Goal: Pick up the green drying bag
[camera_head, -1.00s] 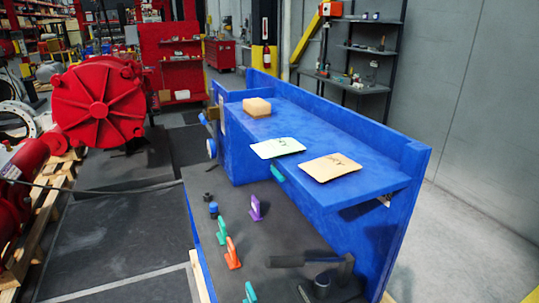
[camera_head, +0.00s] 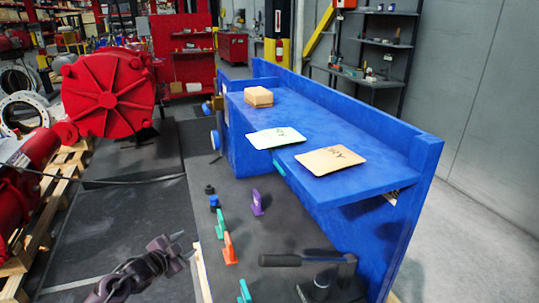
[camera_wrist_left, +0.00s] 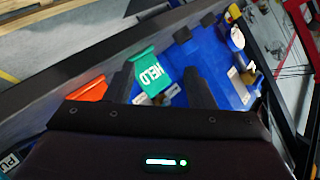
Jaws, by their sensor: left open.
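My left gripper (camera_head: 178,241) is at the lower left of the head view, well apart from the green bag and near the bench's left edge. In the left wrist view its two dark fingers (camera_wrist_left: 160,80) are spread. A green lettered tag (camera_wrist_left: 152,77) shows beyond the gap between them. The green bag is not clearly seen in that view. My right gripper is not in view.
A cardboard-coloured box (camera_head: 258,96) sits further back on the blue shelf (camera_head: 350,130). Green, orange and purple tags (camera_head: 257,203) stand on the dark bench top. A black-handled tool (camera_head: 282,260) lies at the front. A raised blue wall backs the shelf.

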